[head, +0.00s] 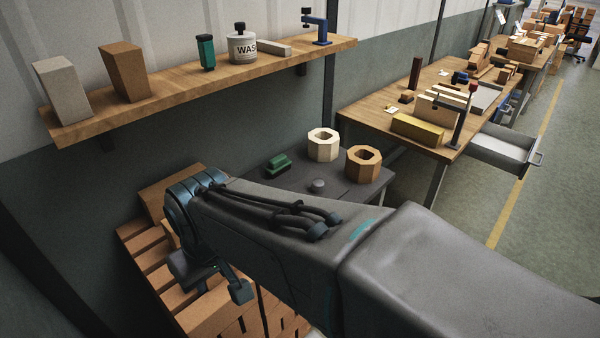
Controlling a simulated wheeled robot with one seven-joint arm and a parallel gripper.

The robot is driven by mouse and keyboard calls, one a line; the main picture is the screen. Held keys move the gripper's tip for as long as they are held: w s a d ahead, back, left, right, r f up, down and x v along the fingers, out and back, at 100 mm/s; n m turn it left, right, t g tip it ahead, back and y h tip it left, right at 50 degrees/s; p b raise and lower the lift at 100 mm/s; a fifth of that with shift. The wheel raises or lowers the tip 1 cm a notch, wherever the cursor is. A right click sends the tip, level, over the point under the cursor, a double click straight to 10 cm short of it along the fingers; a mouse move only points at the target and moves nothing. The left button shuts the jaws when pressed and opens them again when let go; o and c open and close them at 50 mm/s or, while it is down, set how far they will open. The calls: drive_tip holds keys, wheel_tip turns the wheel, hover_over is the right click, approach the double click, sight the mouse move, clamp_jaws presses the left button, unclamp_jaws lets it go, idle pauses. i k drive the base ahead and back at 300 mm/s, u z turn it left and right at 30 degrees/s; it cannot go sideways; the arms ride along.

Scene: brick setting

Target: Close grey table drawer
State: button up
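A grey drawer (497,151) is pulled out from under a wooden workbench (370,108) on the right. Its handle (537,157) is on the side away from the bench. A dark grey table (340,190) stands nearer, in the middle; my arm hides its front, so I cannot tell whether it has a drawer. My gripper (238,288) is at the lower left, pointing down beside stacked bricks, far from the open drawer. Only part of one finger shows clearly, so its opening cannot be told.
Stacked bricks (205,310) lie below my gripper. On the grey table are a cream hollow block (323,152), an orange one (364,172) and a green object (278,163). A wall shelf (200,90) is above. The floor (560,200) at right is clear.

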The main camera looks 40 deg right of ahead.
sight(512, 151)
drive_tip(key=u, duration=1.7)
drive_tip(key=k, duration=2.9)
drive_tip(key=z, duration=4)
drive_tip(key=i, duration=0.5)
drive_tip(key=z, duration=0.25)
